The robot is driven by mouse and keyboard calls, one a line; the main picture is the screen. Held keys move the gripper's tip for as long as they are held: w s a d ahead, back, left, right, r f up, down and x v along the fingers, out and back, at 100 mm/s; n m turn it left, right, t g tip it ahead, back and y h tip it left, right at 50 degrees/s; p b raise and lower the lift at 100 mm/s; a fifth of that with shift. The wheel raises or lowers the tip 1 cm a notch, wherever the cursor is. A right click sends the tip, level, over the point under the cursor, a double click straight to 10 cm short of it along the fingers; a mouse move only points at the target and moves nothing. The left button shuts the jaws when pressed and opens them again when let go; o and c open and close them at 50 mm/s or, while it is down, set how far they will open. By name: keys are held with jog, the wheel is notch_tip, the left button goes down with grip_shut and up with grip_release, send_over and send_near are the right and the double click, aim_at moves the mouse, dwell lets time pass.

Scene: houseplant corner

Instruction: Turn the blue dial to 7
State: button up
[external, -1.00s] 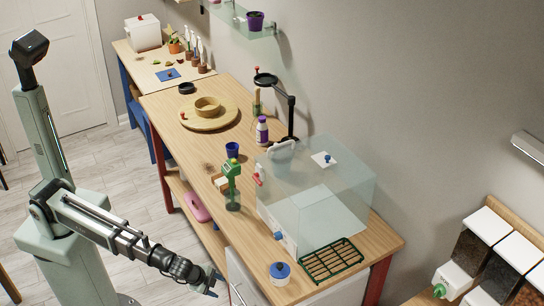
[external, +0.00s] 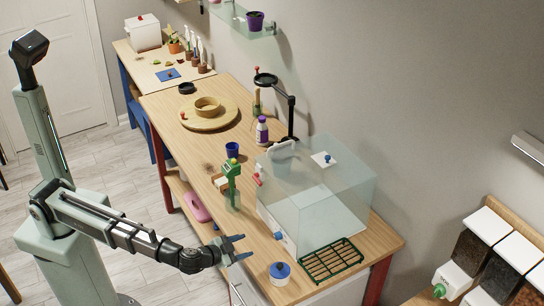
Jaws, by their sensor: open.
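A round white body with a blue dial (external: 280,269) on top stands near the front edge of the wooden workbench (external: 262,258). Any numbers on it are too small to read. A smaller blue knob (external: 278,236) is on the lower front of the clear glass box (external: 318,205), and another blue knob (external: 327,158) is on its lid. My gripper (external: 247,247) is open and empty at the bench's front edge. It is left of the round dial and apart from it, with its fingers pointing right.
A green wire rack (external: 332,260) lies right of the dial. A green bottle-like item (external: 232,185) and a blue cup (external: 232,150) stand farther left along the bench. A purple-labelled bottle (external: 262,131) and a black stand (external: 290,118) are behind them.

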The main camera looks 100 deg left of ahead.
aim_at(278, 234)
jog(key=x, duration=1.3)
jog(key=shift+w+a+f, duration=0.15)
jog(key=shift+w+a, duration=0.1)
jog(key=shift+a, duration=0.05)
jog(key=c, duration=1)
